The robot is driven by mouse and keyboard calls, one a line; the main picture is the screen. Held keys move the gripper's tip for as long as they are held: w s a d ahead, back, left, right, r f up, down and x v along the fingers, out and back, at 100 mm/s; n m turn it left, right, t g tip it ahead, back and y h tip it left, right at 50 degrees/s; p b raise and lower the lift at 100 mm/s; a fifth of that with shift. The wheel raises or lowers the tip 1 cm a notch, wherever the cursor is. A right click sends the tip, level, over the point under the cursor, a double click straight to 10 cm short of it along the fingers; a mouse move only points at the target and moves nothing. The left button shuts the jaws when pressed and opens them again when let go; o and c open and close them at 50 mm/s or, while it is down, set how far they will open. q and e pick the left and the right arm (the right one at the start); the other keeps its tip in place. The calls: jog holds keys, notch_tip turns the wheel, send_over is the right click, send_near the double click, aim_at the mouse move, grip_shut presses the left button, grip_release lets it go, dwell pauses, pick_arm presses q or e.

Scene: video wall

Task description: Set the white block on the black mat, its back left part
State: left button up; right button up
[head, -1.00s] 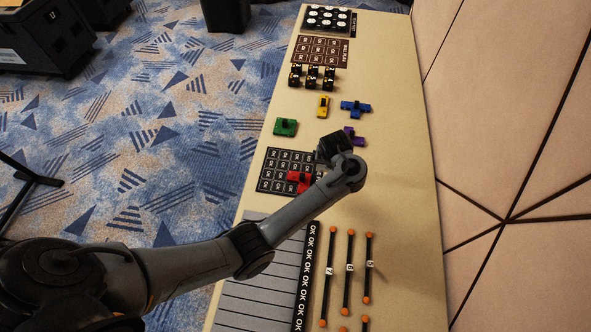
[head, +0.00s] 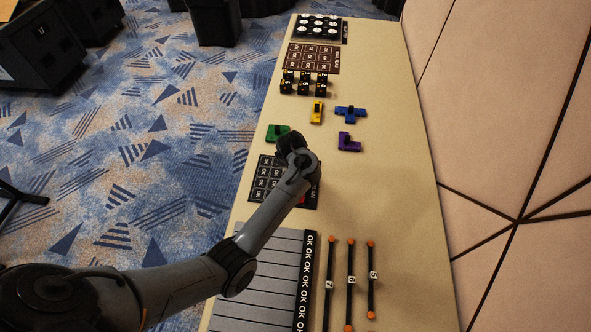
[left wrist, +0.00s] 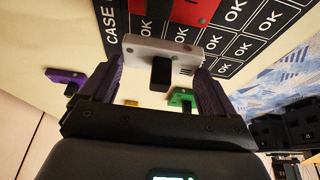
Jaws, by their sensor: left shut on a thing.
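The white block (left wrist: 145,47) with its black knob is between the fingers of my left gripper, seen in the left wrist view. My left gripper (left wrist: 157,88) is shut on it. In the head view the left gripper (head: 288,146) is over the far edge of the black mat (head: 256,182), beside the green block, and the arm hides the white block and part of the mat. The mat carries a grid of cells marked OK. A red block (left wrist: 193,10) lies on the mat, mostly hidden behind my arm in the head view. The gap between white block and mat is unclear.
A green block (head: 272,133) lies just beyond the mat, close to my gripper. Purple (head: 348,143), blue (head: 350,113) and yellow (head: 317,111) blocks lie farther back. Several black rods with orange ends (head: 350,285) lie at the front right. The table's right side is clear.

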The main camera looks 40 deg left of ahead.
pick_arm(q)
jog(key=shift+f+b, duration=0.65)
jog(key=shift+f, duration=0.95)
pick_arm(e)
jog(key=shift+f, duration=1)
pick_arm(q)
jog(key=shift+f, duration=0.2)
jog(key=o, duration=0.9)
jog(key=shift+o, duration=0.2)
jog(key=shift+r, duration=0.1)
